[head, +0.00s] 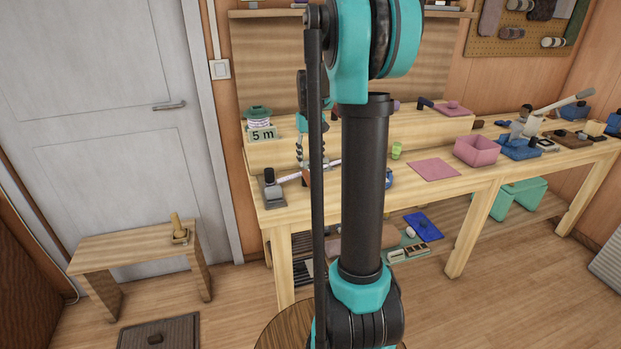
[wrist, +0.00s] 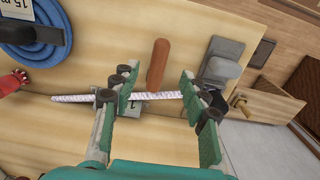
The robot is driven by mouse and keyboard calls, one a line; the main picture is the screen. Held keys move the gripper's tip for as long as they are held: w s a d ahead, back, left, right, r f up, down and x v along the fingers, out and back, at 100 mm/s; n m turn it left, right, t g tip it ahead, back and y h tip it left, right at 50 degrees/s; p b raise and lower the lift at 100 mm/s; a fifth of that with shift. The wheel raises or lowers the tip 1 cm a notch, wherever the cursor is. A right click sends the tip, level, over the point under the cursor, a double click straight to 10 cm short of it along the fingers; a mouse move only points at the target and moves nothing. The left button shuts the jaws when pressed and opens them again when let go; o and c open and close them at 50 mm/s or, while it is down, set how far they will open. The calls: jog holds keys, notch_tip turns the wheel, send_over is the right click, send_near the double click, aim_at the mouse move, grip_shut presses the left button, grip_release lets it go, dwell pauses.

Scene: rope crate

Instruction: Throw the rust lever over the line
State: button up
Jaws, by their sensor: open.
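The rust lever (wrist: 158,64) is a rounded red-brown handle in the wrist view. It stands out beyond the fingertips, and its lower end is close to the line. The line (wrist: 165,96) is a white braided rope that runs sideways across the bench. My gripper (wrist: 157,86) is open, with one finger on each side of the lever and line; I see no grip on either. A grey piece (wrist: 133,109) shows partly behind the left finger. In the head view part of the line (head: 289,178) shows, but my arm hides the lever.
A grey block with a dark knob (wrist: 222,68) stands right of the right finger. A blue coil (wrist: 30,35) tagged 15 m and a red knob (wrist: 13,82) are at left. A low stool (head: 130,240) stands by the door. The bench (head: 300,213) has a front edge nearby.

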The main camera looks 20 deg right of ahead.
aim_at(310, 179)
notch_tip(310, 179, down, 8)
jog(key=shift+f, duration=0.1)
dwell(0.4)
grip_shut()
